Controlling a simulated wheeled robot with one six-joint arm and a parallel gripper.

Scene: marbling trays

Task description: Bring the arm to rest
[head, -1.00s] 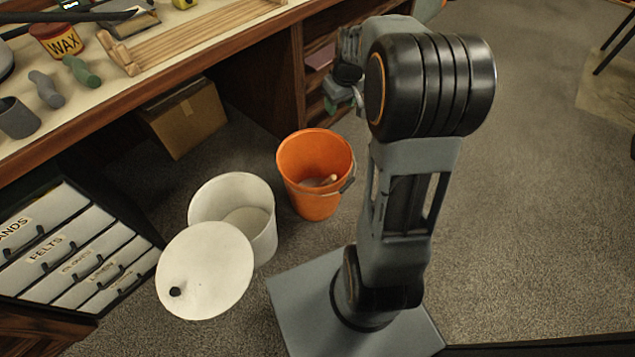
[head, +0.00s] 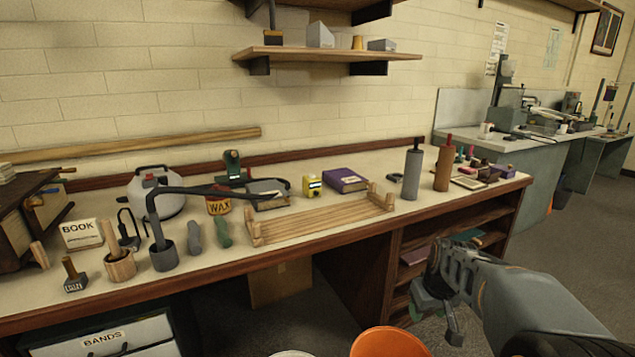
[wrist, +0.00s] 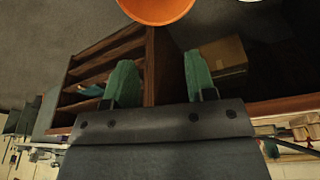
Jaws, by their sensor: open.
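My gripper (head: 436,312) is at the lower right of the head view, in front of the bench's open shelves and below the bench top. In the wrist view my gripper (wrist: 158,82) shows two green fingers spread well apart with nothing between them. The gripper is open and empty. My arm reaches in from the lower right corner of the head view. The fingertips are partly hidden by the wrist in the head view.
The bench (head: 335,236) holds a wooden rack (head: 320,222), a wax tin (head: 218,203), a purple book (head: 345,180) and two rollers. An orange bucket (head: 390,343) stands on the floor beside my gripper; it also shows in the wrist view (wrist: 155,8). A cardboard box (head: 280,284) sits under the bench.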

